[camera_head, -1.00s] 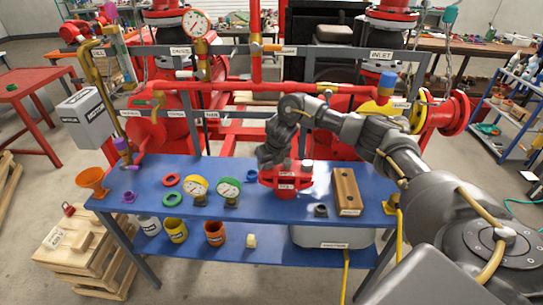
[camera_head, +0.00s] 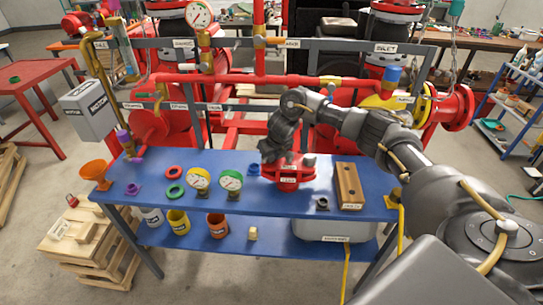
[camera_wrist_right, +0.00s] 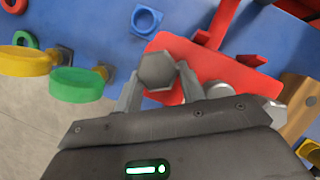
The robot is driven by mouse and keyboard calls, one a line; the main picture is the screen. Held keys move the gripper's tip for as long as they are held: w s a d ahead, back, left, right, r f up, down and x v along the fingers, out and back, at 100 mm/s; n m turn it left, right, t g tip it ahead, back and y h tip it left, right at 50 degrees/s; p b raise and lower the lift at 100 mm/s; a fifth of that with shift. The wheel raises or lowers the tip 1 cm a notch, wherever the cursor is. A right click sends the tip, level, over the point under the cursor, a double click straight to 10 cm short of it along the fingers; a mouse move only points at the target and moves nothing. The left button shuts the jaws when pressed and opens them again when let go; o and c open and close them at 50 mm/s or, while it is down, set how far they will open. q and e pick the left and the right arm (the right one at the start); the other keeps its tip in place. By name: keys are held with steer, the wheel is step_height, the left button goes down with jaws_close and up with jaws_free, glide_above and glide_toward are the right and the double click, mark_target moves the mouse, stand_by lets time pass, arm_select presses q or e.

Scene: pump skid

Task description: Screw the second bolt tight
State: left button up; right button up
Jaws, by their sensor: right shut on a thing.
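The red pump part (camera_head: 288,175) sits on the blue bench, with a label on its front. My right gripper (camera_head: 279,166) reaches down onto its left side. In the right wrist view, a grey hex bolt head (camera_wrist_right: 157,71) is between the two fingertips of my right gripper (camera_wrist_right: 158,80), over the left edge of the red part (camera_wrist_right: 205,62). The fingers are shut on it. The bolt's shank is hidden below the head. My left gripper is out of view.
Yellow and green gauges (camera_head: 231,181) stand left of the red part. A blue fitting (camera_wrist_right: 146,20) lies close behind it. A wooden block (camera_head: 348,184) and a small dark fitting (camera_head: 322,203) are to its right. Red pipes (camera_head: 265,79) run behind the bench.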

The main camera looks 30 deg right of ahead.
steer(key=m+p, duration=0.1)
steer(key=m+h+p, duration=0.1)
steer(key=p, duration=0.1)
steer(key=m+p, duration=0.1)
steer(key=shift+r+m+g, duration=0.25)
steer(key=shift+m+g, duration=0.05)
steer(key=shift+m, duration=0.1)
steer(key=m+h+p, duration=0.1)
steer(key=m+p, duration=0.3)
steer(key=shift+g+h+p, duration=0.3)
steer(key=shift+h+p, duration=0.05)
steer(key=shift+h, duration=0.05)
steer(key=shift+a+m+g, duration=0.1)
steer(key=shift+m+g, duration=0.2)
steer(key=shift+m, duration=0.4)
steer(key=shift+f+m+g+h, duration=0.3)
steer(key=shift+m+h, duration=0.1)
steer(key=shift+m, duration=0.6)
steer(key=m+g, duration=0.1)
steer(key=m, duration=0.2)
steer(key=shift+m+h, duration=0.3)
steer(key=shift+s+d, duration=0.1)
steer(key=shift+d, duration=0.15)
steer(key=o, duration=1.1)
steer(key=shift+s+d, duration=0.15)
steer(key=shift+s, duration=0.05)
steer(key=shift+w+a, duration=0.25)
steer(key=shift+a, duration=0.1)
